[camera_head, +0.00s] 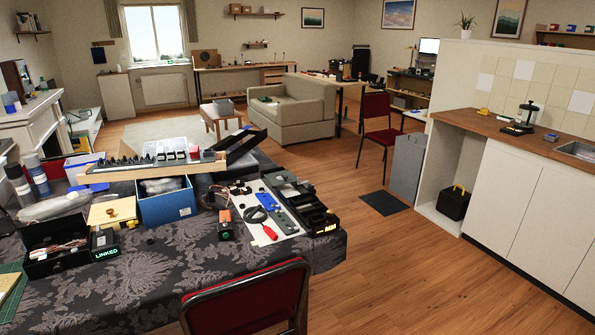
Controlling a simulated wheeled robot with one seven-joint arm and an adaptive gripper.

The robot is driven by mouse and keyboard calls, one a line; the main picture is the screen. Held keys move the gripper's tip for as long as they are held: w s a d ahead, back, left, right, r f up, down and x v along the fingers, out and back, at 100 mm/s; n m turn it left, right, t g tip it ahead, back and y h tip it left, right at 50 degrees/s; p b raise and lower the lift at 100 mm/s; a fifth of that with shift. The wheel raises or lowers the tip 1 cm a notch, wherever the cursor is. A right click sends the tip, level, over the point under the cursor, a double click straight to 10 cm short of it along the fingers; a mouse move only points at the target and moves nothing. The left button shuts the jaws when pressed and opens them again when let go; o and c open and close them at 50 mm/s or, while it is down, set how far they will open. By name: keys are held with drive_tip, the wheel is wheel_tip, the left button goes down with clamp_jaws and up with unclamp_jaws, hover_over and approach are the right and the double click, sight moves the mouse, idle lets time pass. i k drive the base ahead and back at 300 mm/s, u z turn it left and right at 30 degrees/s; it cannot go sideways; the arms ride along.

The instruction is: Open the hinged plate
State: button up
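I cannot tell for sure which thing is the hinged plate. A tan plate (101,214) with a round brown knob lies on the cloth-covered table, behind a black box (60,258) holding wires. A small black unit (104,246) with a lit "LINKED" label stands next to that box. A dark flat panel (243,147) stands tilted behind the long wooden rack. A black device (306,207) with a lit orange display sits near the table's right edge. No hinge can be made out at this size. My gripper is not in view.
The table (190,285) is crowded with a blue box (167,206), a wooden rack (150,171), bottles and a white board with a red-handled tool (269,232). A red chair (246,301) stands against its front. Wooden floor (425,275) is open between the table and the white counter (524,205).

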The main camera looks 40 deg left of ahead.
sight(281, 175)
drive_tip(key=i, duration=3.3)
drive_tip(key=u, duration=2.8)
